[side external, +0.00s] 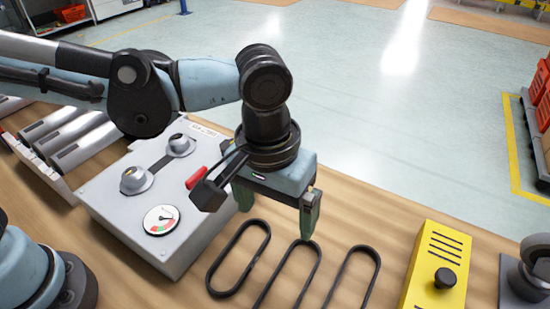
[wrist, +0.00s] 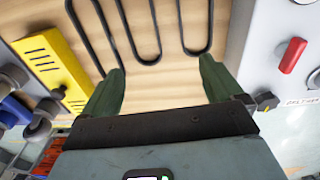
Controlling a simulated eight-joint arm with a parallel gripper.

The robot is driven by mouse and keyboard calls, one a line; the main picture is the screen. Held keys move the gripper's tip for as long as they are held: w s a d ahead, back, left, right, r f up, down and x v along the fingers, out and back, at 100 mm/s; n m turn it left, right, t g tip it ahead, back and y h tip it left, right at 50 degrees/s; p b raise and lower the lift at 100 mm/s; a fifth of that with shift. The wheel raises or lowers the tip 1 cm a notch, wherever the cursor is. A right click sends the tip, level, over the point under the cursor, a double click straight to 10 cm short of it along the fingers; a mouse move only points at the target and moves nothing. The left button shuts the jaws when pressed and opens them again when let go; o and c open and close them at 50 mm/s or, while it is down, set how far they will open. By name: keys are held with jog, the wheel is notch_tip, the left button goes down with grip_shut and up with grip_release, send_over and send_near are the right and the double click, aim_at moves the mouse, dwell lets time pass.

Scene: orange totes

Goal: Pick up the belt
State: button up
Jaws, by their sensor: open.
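Three thin black belts lie flat as long loops on the wooden table: a left belt (side external: 223,257), a middle belt (side external: 278,276) and a right belt (side external: 341,280). My gripper (side external: 275,220) is open and empty, pointing down above the far ends of the left and middle belts. In the side view one fingertip overlaps the far end of the middle belt; I cannot tell its height above it. In the wrist view the open green fingers (wrist: 161,68) frame the rounded end of the middle belt (wrist: 155,52). The belts run out of that view at the top.
A grey control box (side external: 120,205) with knobs, a dial and a red handle (side external: 196,177) stands close on the left. A yellow box (side external: 437,265) with a black knob stands on the right. Bare table lies between the right belt and the yellow box.

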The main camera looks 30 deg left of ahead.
jog(key=s+d, duration=0.2)
jog(key=d, duration=0.1)
send_over(288, 286)
jog(key=shift+g+y, duration=0.3)
jog(key=f, duration=0.7)
jog(key=shift+w+a+f, duration=0.2)
jog(key=shift+a+f, duration=0.1)
jog(key=shift+f, duration=0.1)
jog(key=shift+s+d+f, duration=0.1)
jog(key=shift+d+f, duration=0.1)
jog(key=shift+f, duration=1.1)
jog(key=shift+s+d+f, duration=0.1)
jog(key=shift+d+f, duration=0.05)
jog(key=shift+f, duration=1.15)
jog(key=c, duration=1.1)
